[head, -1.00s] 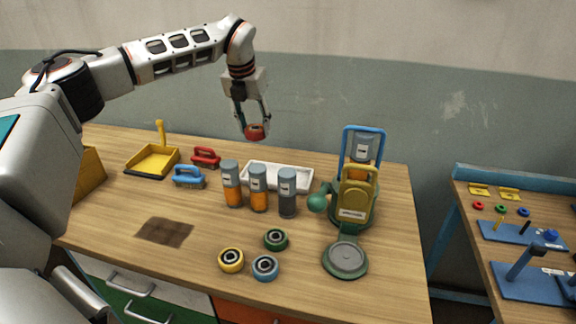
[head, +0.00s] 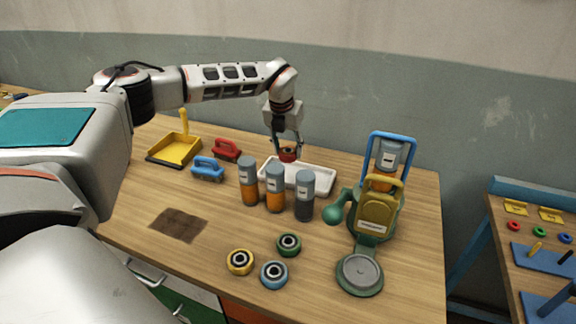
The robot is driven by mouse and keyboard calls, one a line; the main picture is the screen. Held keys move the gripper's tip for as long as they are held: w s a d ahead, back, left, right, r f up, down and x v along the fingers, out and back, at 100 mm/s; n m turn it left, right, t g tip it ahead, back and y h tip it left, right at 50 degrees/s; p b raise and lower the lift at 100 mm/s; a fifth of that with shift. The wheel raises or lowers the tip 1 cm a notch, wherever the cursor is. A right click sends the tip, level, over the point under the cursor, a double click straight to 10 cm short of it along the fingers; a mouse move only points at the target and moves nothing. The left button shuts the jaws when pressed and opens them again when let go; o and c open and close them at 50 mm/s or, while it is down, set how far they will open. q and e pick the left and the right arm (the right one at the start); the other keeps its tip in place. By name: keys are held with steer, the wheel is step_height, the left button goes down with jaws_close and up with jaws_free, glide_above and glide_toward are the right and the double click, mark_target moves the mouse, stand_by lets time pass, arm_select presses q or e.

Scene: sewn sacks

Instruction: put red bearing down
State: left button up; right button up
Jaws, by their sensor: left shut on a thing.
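The red bearing (head: 288,155) is in my left gripper (head: 287,149), whose fingers are shut around its sides. In the head view it appears over the back left part of the white tray (head: 318,183). I cannot tell whether the bearing touches the tray or hangs just above it. The tray looks otherwise empty, but bottles in front hide part of it. My right gripper is not in view.
Several bottles (head: 275,190) stand in front of the tray. Yellow (head: 240,262), blue (head: 274,274) and green (head: 288,245) bearings lie nearer. A green press-like device (head: 359,275) stands right; brushes (head: 208,168) and a yellow dustpan (head: 174,149) lie left.

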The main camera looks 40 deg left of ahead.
arm_select(q)
step_height(320, 180, down, 2)
steer(key=shift+f, duration=0.2)
step_height(320, 180, down, 4)
steer(key=shift+f+p, duration=0.1)
steer(key=shift+p, duration=0.2)
steer(key=shift+f, duration=0.2)
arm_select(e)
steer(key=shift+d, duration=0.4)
arm_select(q)
steer(key=shift+f, duration=0.2)
steer(key=o, duration=1.5)
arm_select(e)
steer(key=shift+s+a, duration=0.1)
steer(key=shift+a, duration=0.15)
arm_select(q)
steer(key=shift+r, duration=0.1)
